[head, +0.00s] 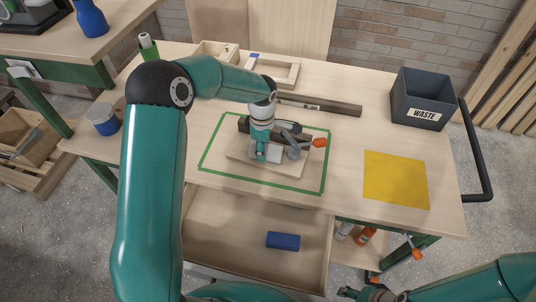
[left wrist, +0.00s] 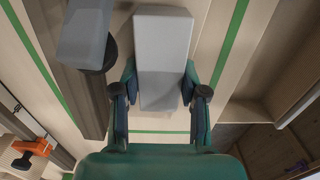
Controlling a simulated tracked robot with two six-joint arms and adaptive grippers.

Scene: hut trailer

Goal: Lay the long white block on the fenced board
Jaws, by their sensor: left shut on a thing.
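My left gripper (head: 262,152) is over the fenced board (head: 240,157), shut on the long white block (head: 275,153). In the left wrist view the block (left wrist: 163,55) lies between the fingers of the left gripper (left wrist: 160,98) and reaches out past their tips. The board is pale wood with a dark fence (head: 246,126) along its back side; the fence also shows in the left wrist view (left wrist: 83,95). A clamp with an orange handle (head: 319,142) stands at the board's right. I cannot tell whether the block touches the board. My right gripper (head: 372,294) is partly cut off at the bottom edge.
A green outline (head: 207,150) surrounds the board. A yellow mat (head: 396,180) and a dark waste bin (head: 421,96) are to the right. A dark rail (head: 335,106) and a wooden frame (head: 278,70) lie behind. Below is an open drawer with a blue block (head: 283,241).

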